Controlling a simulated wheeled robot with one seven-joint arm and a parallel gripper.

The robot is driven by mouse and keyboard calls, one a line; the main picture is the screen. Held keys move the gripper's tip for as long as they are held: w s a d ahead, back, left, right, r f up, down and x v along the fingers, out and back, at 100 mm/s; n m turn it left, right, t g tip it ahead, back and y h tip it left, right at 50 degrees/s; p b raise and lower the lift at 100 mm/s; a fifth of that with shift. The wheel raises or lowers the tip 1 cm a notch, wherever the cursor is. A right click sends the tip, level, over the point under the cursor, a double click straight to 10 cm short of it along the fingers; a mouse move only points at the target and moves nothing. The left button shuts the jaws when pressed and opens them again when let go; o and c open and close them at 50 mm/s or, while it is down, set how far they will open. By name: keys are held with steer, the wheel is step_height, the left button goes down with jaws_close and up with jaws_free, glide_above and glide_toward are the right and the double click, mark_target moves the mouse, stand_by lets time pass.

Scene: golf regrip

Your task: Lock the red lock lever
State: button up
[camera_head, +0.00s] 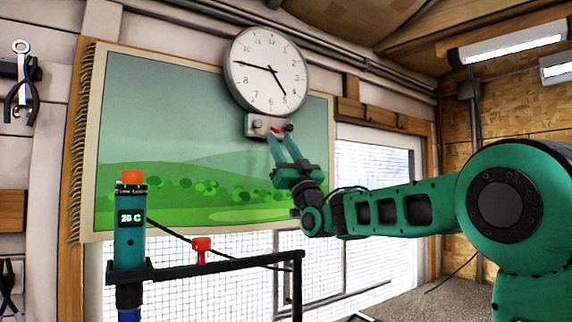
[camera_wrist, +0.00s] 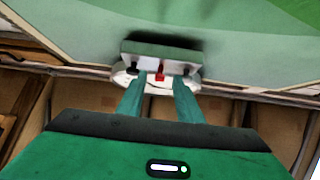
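A small red lever (camera_head: 275,130) sits on a pale box (camera_head: 256,124) just under the round wall clock. It also shows as a red piece (camera_wrist: 160,72) on the box's underside in the wrist view, between dark knobs. My gripper (camera_head: 279,137) reaches up to the box from below. In the wrist view its two green fingers (camera_wrist: 161,80) are apart, one on each side of the red piece, with a visible gap on both sides. I cannot tell how far the tips are from the box in depth.
A wall clock (camera_head: 267,71) hangs above, over a green landscape banner (camera_head: 200,150). Pliers (camera_head: 22,92) hang at far left.

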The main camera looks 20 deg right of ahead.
steer(key=v, duration=0.8)
steer(key=shift+d+f, duration=0.15)
steer(key=shift+f, duration=0.25)
steer(key=shift+s, duration=0.2)
